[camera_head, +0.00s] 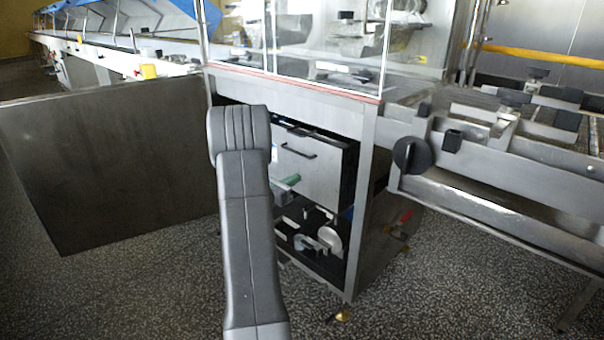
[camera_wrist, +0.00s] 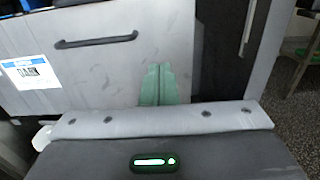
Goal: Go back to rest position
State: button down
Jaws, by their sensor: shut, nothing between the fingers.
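My gripper (camera_wrist: 158,84) shows in the wrist view as two green fingers pressed together, with nothing between them. In the head view its green part (camera_head: 287,182) shows just right of my grey arm, inside the open front of the machine cabinet (camera_head: 362,160). It is in front of a light grey tank panel (camera_head: 312,166) with a black bar handle. I cannot tell whether the fingertips touch the panel. My arm hides part of the opening.
A wide metal door (camera_head: 110,165) stands open on the left. A conveyor frame with a black knob (camera_head: 410,155) juts out on the right. Below the tank are pump parts (camera_head: 325,238). Speckled floor (camera_head: 150,290) is clear in the foreground.

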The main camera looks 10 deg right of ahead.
aim_at(326, 162)
jog(key=shift+s+a, duration=0.2)
jog(key=shift+a, duration=0.05)
jog(key=b+x, duration=0.1)
jog(key=x, duration=1.2)
jog(key=shift+w+d, duration=0.25)
jog(key=shift+d, duration=0.05)
